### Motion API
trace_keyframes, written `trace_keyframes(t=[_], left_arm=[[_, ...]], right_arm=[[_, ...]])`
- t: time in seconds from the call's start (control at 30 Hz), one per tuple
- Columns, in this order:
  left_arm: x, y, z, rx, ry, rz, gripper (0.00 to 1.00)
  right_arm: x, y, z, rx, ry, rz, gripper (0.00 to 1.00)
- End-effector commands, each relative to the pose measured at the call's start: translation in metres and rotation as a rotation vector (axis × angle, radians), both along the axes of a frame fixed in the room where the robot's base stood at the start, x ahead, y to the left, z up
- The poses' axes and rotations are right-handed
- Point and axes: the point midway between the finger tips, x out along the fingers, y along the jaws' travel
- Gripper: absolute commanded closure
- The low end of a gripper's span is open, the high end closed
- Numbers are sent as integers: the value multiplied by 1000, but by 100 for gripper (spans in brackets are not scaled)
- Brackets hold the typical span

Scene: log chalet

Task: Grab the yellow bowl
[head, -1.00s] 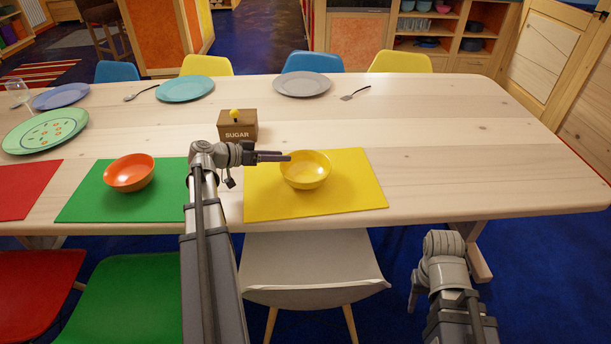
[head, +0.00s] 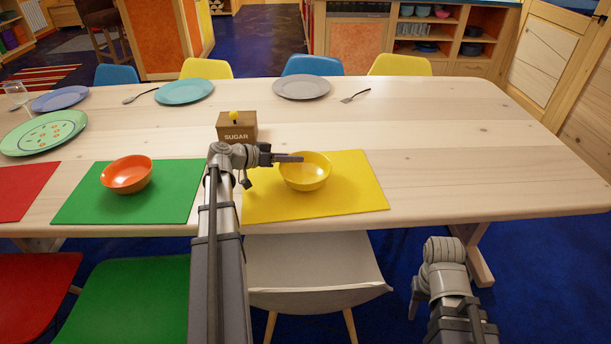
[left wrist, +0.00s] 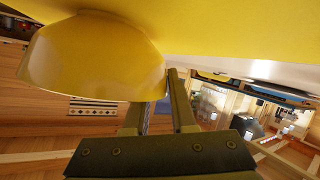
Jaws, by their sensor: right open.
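The yellow bowl (head: 306,176) sits upright on the yellow placemat (head: 360,196). My left gripper (head: 300,158) reaches in from the left, with its fingertips at the bowl's rim. In the left wrist view the bowl (left wrist: 90,60) fills the upper left. There my left gripper's fingers (left wrist: 158,95) stand apart; one passes behind the bowl's edge and the other is beside it. Whether they touch the wall is unclear. My right gripper (head: 415,300) hangs low, off the table's front edge, empty and away from the bowl.
The brown sugar box (head: 237,127) with a yellow knob stands just behind my left gripper. An orange bowl (head: 127,174) sits on the green placemat (head: 95,210) to the left. A white chair (head: 310,270) is at the table's front. The table's right side (head: 480,160) is clear.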

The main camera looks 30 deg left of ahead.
Motion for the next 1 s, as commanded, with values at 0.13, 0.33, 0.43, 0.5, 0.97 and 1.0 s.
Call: trace_keyframes(t=[0.13, 0.33, 0.43, 0.5, 0.97, 1.0], left_arm=[[0, 0, 0, 1, 1, 1, 96], [0, 0, 0, 1, 1, 1, 100], [0, 0, 0, 1, 1, 1, 100], [0, 0, 0, 1, 1, 1, 100], [0, 0, 0, 0, 1, 0, 100], [0, 0, 0, 0, 1, 0, 100]], right_arm=[[0, 0, 0, 0, 0, 0, 50], [0, 0, 0, 0, 0, 0, 50], [0, 0, 0, 0, 0, 0, 50], [0, 0, 0, 0, 0, 0, 50], [0, 0, 0, 0, 0, 0, 50], [0, 0, 0, 0, 0, 0, 50]])
